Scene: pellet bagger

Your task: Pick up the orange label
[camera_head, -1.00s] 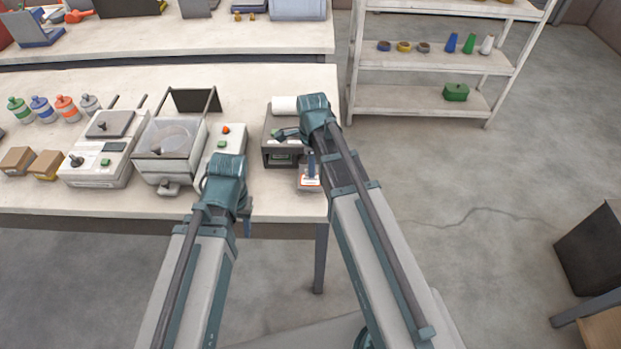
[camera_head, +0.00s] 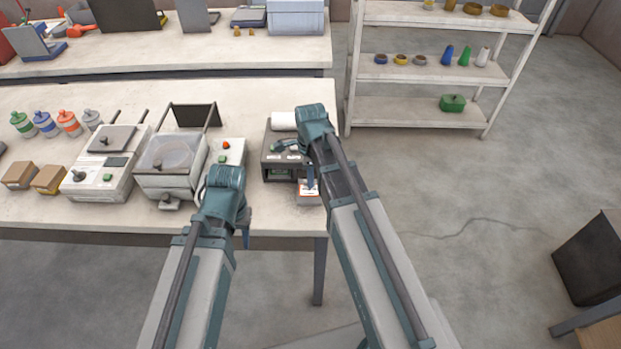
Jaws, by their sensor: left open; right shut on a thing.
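The orange label (camera_head: 308,186), a small white piece with an orange band, shows at the front of the label printer (camera_head: 273,163) on the bench. My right gripper (camera_head: 311,182) points down at it from above and is shut on it; the fingers are small and partly hidden by my arm. I cannot tell whether the label is clear of the holder (camera_head: 308,199) below it. My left gripper (camera_head: 246,236) is open over the front edge of the bench, left of the printer, mostly hidden behind its own wrist.
On the bench (camera_head: 100,222) stand a sealer (camera_head: 172,160), a scale (camera_head: 103,170), a small box with a red button (camera_head: 227,152), two cartons (camera_head: 48,180) and several bottles (camera_head: 68,123). A shelf (camera_head: 415,110) stands behind at right.

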